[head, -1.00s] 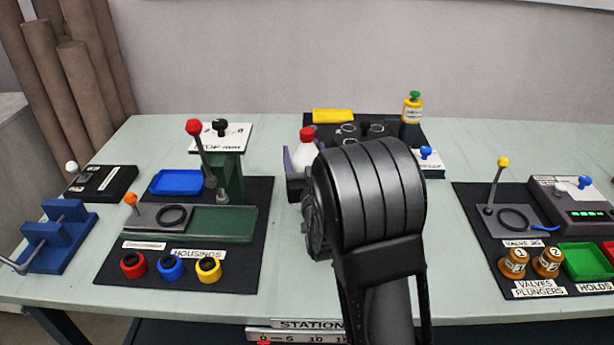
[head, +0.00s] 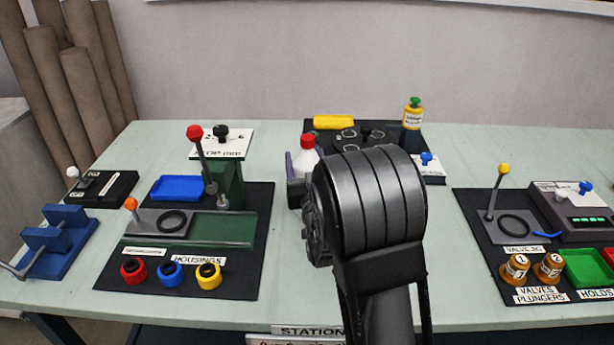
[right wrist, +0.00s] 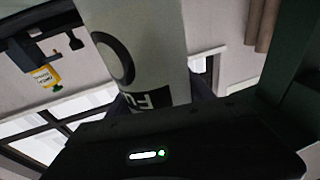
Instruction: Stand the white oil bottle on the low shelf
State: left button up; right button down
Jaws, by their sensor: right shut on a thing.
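The white oil bottle (head: 306,160), with a red cap, shows upright just left of my right forearm in the head view. Its lower part is hidden by a grey gripper part. In the right wrist view its white body (right wrist: 140,40) with black print fills the top middle. My right gripper (head: 296,180) is shut on the bottle; in the head view my forearm hides most of it. A dark finger shows beside the bottle in the right wrist view. My left gripper is not in view. A dark surface (head: 165,336) shows under the table's front edge; I cannot tell whether it is the low shelf.
The housings mat (head: 110,280) with a lever press (head: 230,182) lies left of my arm. A black tray (head: 325,134) and a yellow bottle (head: 413,115) stand behind it. The valve mat (head: 475,240) lies at the right. Bare table shows between the mats.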

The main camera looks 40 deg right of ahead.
jog(key=shift+r, duration=0.1)
notch_tip(320, 180, up, 10)
jog(key=p, duration=0.4)
dwell(0.6)
